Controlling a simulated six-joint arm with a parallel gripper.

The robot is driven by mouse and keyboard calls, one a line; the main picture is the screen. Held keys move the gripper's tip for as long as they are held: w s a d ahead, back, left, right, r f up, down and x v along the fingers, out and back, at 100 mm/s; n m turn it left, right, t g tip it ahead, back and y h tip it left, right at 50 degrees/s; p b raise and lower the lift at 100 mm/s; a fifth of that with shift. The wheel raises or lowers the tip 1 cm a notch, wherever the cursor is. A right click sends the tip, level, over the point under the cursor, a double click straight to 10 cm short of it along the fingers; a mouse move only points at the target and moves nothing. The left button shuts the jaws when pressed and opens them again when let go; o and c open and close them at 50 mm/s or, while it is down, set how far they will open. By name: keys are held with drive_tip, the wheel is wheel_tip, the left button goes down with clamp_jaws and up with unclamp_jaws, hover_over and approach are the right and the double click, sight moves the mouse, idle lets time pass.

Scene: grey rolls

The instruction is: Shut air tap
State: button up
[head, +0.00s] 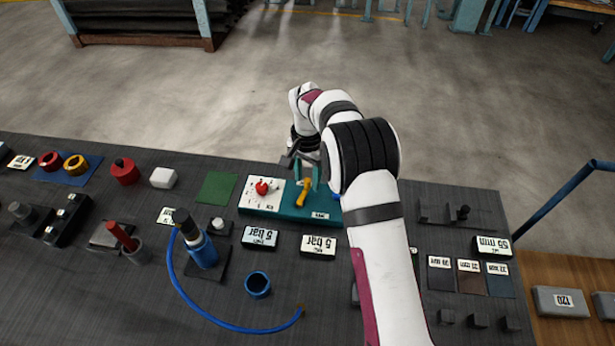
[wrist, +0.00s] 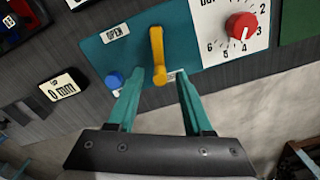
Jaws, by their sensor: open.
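The air tap is a yellow lever (wrist: 157,50) on a teal panel (wrist: 100,50), with an "OPEN" label above and to the left of it in the wrist view. A second label near the lever's lower end is partly hidden by a finger. In the head view the yellow lever (head: 303,193) sits on the teal panel (head: 290,214). My gripper (wrist: 161,74) is open, its two teal fingers on either side of the lever's lower end, with a gap on each side. In the head view my gripper (head: 306,176) is over the panel's far edge.
A red knob (wrist: 242,26) on a white dial plate is right of the lever, and a blue knob (wrist: 114,81) is left of it. Pressure cards (head: 318,245) lie before the panel. A blue hose (head: 222,321) curves across the bench. A green mat (head: 216,188) is bare.

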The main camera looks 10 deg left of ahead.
drive_tip(key=shift+f, duration=0.3)
drive_tip(key=shift+c, duration=0.2)
clamp_jaws()
drive_tip(key=a+n, duration=0.1)
drive_tip(key=n, duration=0.2)
drive_tip(key=shift+w+a, duration=0.1)
drive_tip(key=shift+a, duration=0.05)
drive_tip(key=shift+o, duration=0.2)
unclamp_jaws()
